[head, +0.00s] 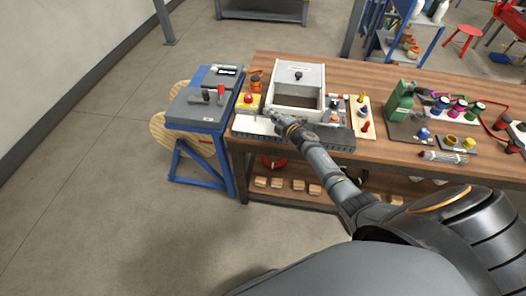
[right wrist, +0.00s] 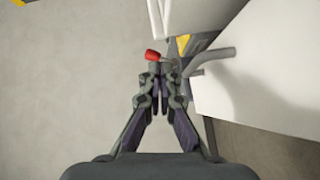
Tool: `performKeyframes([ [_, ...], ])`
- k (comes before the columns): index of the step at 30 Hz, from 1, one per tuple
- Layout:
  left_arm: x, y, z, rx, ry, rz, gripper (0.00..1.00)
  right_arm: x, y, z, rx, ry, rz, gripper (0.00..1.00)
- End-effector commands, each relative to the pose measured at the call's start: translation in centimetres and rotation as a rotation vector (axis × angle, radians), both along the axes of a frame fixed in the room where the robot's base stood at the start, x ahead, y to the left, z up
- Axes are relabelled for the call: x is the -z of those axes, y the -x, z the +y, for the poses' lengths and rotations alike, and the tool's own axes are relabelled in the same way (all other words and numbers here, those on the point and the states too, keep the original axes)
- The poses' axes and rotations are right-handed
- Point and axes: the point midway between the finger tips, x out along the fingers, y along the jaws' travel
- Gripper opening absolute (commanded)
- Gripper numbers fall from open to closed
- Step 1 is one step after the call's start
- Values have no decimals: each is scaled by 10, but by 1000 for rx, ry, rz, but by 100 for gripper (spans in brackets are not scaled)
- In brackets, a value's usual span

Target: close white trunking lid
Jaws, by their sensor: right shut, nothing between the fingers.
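A flat white piece, seemingly the white trunking lid (head: 250,127), lies at the bench's front left, beside a dark grey slotted strip (head: 325,141). A large white panel (right wrist: 255,75) fills the right of the right wrist view; I cannot tell for sure that it is the same piece. My right gripper (head: 272,115) is over the front left of the bench, close to the white piece. In the right wrist view my right gripper (right wrist: 160,72) is shut and empty, its tips near a red knob (right wrist: 152,55) and left of a bent grey bar (right wrist: 212,57). Contact is unclear. My left gripper is out of view.
A pale box (head: 313,77) with a black knob and an open front compartment stands behind the gripper. A red button on a yellow box (head: 248,99) is to its left. A blue stand (head: 203,110) adjoins the bench. A green can (head: 400,100) and small parts stand right.

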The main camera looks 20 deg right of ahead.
Motion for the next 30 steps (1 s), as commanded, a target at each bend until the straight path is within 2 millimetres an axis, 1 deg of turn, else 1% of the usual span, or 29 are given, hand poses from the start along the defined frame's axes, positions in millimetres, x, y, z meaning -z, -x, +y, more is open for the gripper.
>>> performKeyframes([
  [3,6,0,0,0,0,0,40,5,-3,-2,0,0,-1,0],
  [12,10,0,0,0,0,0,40,8,-7,-4,0,0,-1,0],
  [27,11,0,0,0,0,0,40,9,-7,-5,0,0,-1,0],
  [30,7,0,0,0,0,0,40,5,-7,-5,0,0,-1,0],
])
